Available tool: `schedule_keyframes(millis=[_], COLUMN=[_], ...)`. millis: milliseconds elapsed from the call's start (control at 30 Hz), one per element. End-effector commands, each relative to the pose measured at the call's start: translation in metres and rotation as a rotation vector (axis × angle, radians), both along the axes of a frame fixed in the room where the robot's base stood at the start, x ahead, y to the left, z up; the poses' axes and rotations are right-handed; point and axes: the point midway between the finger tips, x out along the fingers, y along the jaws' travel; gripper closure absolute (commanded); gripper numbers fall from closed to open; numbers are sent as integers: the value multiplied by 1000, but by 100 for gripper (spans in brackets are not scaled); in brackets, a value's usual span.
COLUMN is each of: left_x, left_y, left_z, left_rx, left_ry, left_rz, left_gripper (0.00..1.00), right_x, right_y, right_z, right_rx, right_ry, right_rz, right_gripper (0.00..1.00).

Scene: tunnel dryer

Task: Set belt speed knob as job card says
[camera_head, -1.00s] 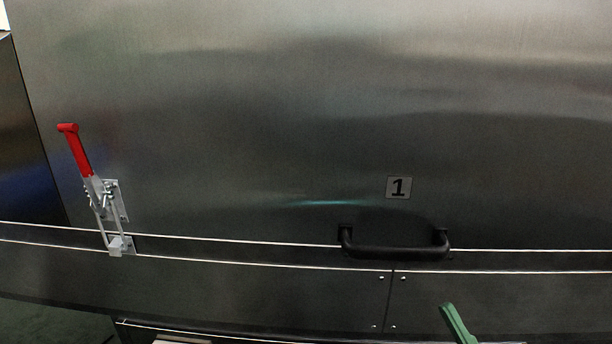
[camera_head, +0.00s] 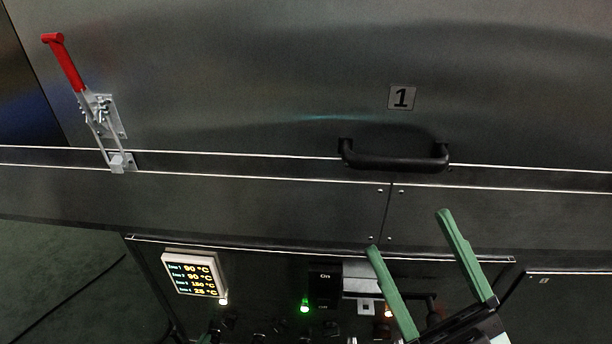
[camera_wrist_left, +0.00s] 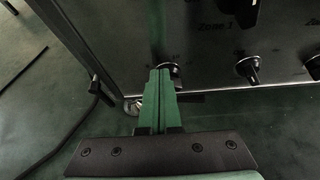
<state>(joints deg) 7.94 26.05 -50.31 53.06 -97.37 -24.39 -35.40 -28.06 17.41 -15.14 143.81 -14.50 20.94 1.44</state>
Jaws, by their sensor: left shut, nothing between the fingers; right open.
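In the left wrist view my left gripper (camera_wrist_left: 159,74) is shut and empty, its green fingers together. Its tips are at a dark knob (camera_wrist_left: 172,69) on the control panel, partly hidden behind them; I cannot tell whether they touch. Other black knobs show to the right, one (camera_wrist_left: 248,69) with a white pointer mark. The label "Zone 1" is readable above; the labels by the low knobs are too small to read. In the head view my right gripper (camera_head: 408,230) is open and empty in front of the panel. I see no readable job card.
The control panel carries a lit temperature display (camera_head: 194,274), a green lamp (camera_head: 305,308) and an On switch (camera_head: 326,284). Dark floor lies at left.

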Motion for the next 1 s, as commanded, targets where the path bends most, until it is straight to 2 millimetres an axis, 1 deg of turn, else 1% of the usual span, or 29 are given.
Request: schedule_keyframes(millis=[333,433,800,900,1000], left_x=[0,-4,-46,-55,-60], left_y=[2,3,6,6,7], left_z=[8,8,8,8,8], left_rx=[2,2,1,0,0], left_ry=[0,2,2,1,1], left_rz=[-1,-1,-2,-1,-1], left_gripper=[100,100,100,100,100], right_x=[0,0,0,0,0], right_y=[0,0,0,0,0], right_z=[6,6,13,14,14], right_rx=[0,0,0,0,0], right_ry=[0,0,0,0,0], right_rz=[0,0,0,0,0], right_gripper=[14,14,14,14,14])
